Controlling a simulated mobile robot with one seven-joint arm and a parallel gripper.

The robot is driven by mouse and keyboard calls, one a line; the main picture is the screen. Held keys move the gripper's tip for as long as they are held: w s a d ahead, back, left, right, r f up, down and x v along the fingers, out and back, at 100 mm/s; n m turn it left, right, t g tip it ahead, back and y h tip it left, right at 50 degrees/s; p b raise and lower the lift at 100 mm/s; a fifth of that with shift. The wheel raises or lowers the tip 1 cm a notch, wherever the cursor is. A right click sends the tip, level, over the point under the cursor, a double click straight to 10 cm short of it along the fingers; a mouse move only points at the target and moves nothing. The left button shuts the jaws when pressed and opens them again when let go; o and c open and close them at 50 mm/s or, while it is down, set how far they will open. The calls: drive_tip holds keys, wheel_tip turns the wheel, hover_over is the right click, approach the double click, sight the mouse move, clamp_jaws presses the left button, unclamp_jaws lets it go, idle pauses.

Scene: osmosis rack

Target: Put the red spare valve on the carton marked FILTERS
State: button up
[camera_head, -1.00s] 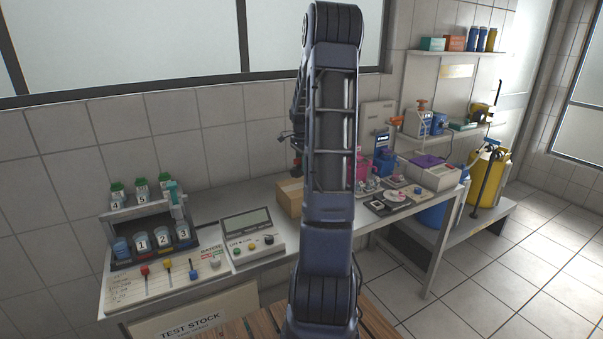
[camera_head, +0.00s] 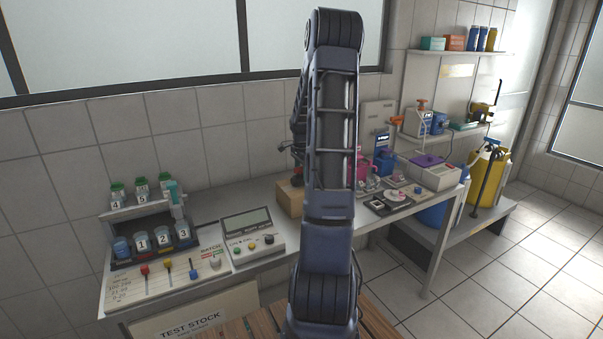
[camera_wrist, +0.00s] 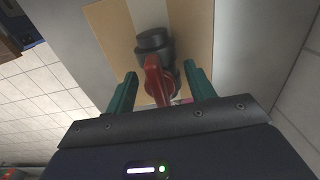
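The red spare valve, with a red handle (camera_wrist: 154,80) and a dark round body (camera_wrist: 153,42), is over the top of a brown carton (camera_wrist: 112,35) with a pale tape strip. In the head view the carton (camera_head: 288,203) stands on the bench, and the valve (camera_head: 297,178) shows small and dark red at its top, partly behind my arm. My gripper (camera_wrist: 160,86) has its two green fingers on either side of the red handle, with a gap on each side. Whether the valve bears fully on the carton is hard to tell. No FILTERS marking is readable.
A meter box (camera_head: 250,235) and a rack of numbered jars (camera_head: 152,243) stand left of the carton. Pink and blue pump parts (camera_head: 385,165) and a dark tray (camera_head: 392,202) are to its right. My arm covers the bench middle.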

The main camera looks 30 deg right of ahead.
drive_tip(key=shift+r, duration=0.1)
wheel_tip(320, 180, up, 11)
drive_tip(key=shift+r, duration=0.1)
drive_tip(key=shift+a+r, duration=0.15)
drive_tip(key=shift+r, duration=0.35)
drive_tip(key=s+a+r+n+t+h, duration=0.1)
drive_tip(key=s+a+r+n, duration=0.35)
drive_tip(key=s+a, duration=0.3)
drive_tip(key=s+a+r+n+t, duration=0.1)
drive_tip(key=s+a+r+n, duration=0.35)
drive_tip(key=s+a, duration=0.3)
drive_tip(key=s+a+n+t, duration=0.1)
drive_tip(key=s+a+n, duration=0.3)
drive_tip(key=s, duration=0.5)
drive_tip(key=s+a+f+n+t+y, duration=0.1)
drive_tip(key=s+a+n, duration=0.4)
drive_tip(key=s, duration=0.4)
drive_tip(key=shift+a+f+t, duration=0.2)
drive_tip(key=shift+a+t, duration=0.1)
drive_tip(key=shift+a, duration=0.1)
